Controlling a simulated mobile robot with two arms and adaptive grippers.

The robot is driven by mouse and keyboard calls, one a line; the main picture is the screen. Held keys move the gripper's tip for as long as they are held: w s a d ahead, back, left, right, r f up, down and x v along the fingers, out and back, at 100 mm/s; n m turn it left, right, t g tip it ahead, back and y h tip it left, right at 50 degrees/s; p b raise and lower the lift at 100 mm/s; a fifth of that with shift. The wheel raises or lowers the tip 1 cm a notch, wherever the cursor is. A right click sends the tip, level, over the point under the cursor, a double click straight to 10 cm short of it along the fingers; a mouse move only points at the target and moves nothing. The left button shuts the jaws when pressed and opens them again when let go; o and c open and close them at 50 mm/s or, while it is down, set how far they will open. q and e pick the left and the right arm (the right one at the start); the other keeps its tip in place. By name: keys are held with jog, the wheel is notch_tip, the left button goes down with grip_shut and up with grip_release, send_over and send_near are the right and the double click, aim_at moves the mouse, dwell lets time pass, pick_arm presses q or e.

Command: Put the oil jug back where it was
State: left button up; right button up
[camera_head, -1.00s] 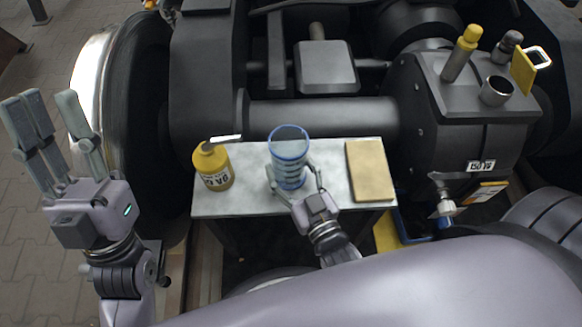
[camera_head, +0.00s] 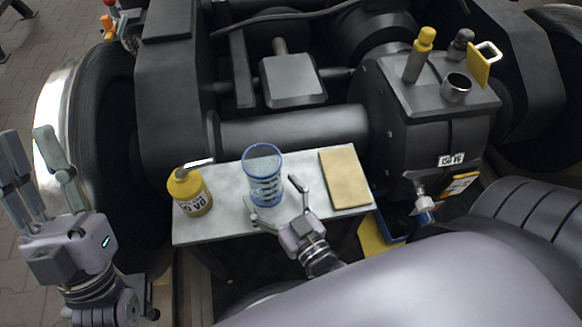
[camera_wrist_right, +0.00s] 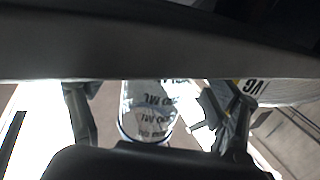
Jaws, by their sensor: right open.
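The oil jug (camera_head: 263,190), a clear measuring jug with a blue rim and dark markings, stands upright on a small pale table (camera_head: 225,221). My right gripper (camera_head: 270,192) is open at the jug's near side. In the head view its left finger is close to the jug's base and its right finger is apart from it; contact on the left cannot be told. In the right wrist view the jug (camera_wrist_right: 147,110) shows between the spread fingers, its lower part hidden. My left gripper (camera_head: 28,135) is raised at the far left, open and empty.
A yellow oil can (camera_head: 189,194) with a spout stands left of the jug. A tan pad (camera_head: 344,178) lies to its right. Behind the table are the axle (camera_head: 290,129) and gearbox (camera_head: 430,110); a wheel (camera_head: 90,130) is at left. A blue tray (camera_head: 392,222) sits at right.

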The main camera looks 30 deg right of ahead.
pick_arm(q)
jog(key=w+f+g+y+p, duration=0.1)
jog(key=w+f+g+y, duration=0.1)
jog(key=w+f+g, duration=0.3)
jog(key=shift+w+d+f+p, duration=0.4)
jog(key=shift+w+f, duration=0.2)
jog(key=shift+f, duration=0.2)
pick_arm(e)
jog(key=s+d, duration=0.1)
jog(key=s, duration=0.8)
jog(key=shift+s, duration=0.4)
